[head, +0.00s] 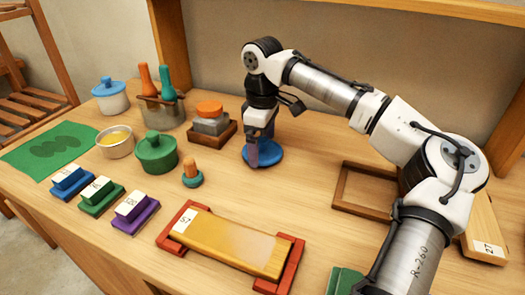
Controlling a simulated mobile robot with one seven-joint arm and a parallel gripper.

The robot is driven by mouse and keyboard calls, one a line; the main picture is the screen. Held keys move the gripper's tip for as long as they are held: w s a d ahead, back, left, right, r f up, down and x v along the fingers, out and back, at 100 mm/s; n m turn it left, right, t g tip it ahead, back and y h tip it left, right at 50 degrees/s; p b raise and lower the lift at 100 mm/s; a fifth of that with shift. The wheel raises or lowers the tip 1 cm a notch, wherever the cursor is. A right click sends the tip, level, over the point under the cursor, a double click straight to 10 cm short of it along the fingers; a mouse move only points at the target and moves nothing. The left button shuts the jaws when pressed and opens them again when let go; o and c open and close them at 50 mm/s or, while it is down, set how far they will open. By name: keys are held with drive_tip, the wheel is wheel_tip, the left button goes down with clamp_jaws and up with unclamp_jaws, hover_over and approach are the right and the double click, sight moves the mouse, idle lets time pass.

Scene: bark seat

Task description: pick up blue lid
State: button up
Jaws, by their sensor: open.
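A round blue lid (271,154) lies flat on the wooden table, right of the middle row of items. My gripper (256,148) points down over its left and centre part, with its fingers very close to it. The fingers are open, but I cannot tell whether they touch the lid or straddle its knob, because they hide that part. Another blue lid (108,87) sits on a white pot (112,103) at the back left.
A block stack with an orange top (209,108) stands left of my gripper, and a green lidded pot (156,155) stands further left. An empty wooden frame (342,190) lies to the right. A yellow board in red holders (230,242) lies in front. The table around the lid is clear.

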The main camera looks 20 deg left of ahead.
sight(263, 139)
drive_tip(key=c, duration=0.7)
drive_tip(key=shift+r, duration=0.15)
wheel_tip(263, 139, up, 20)
drive_tip(key=p, duration=0.2)
drive_tip(key=shift+p, duration=0.4)
